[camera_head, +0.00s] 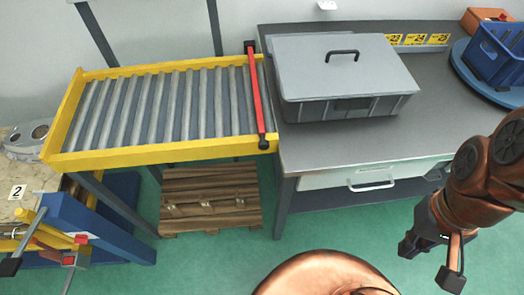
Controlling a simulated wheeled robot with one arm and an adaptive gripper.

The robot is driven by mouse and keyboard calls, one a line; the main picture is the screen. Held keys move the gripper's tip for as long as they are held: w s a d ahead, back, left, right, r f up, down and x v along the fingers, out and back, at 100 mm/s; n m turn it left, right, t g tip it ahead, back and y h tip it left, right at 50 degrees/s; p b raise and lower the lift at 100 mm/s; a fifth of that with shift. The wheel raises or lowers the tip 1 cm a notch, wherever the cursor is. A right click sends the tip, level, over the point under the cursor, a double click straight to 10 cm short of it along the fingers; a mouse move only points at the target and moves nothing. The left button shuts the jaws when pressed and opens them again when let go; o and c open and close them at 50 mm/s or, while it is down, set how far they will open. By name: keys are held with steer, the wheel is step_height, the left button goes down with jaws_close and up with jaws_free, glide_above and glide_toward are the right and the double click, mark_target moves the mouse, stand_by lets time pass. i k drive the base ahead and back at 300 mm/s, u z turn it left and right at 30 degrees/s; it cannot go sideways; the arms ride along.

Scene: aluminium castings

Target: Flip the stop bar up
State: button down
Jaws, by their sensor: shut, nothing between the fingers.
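The stop bar (256,100) is a red bar with black end pieces. It lies along the right end of a roller conveyor (90,160) with a yellow frame and grey rollers. The bar runs across the conveyor's width, from the back rail to the front rail, close to the frame. My gripper (428,262) is at the lower right, in front of the workbench and well to the right of the bar. It points downward, is empty and is not touching anything.
A grey lidded crate (340,108) stands on the workbench (310,152) just right of the bar. A blue crate (498,55) sits on a round blue turntable (468,75) at the right. A wooden pallet (210,195) lies under the conveyor.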

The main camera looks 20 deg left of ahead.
mark_target(264, 144)
steer(key=k, duration=1)
steer(key=u, duration=1.7)
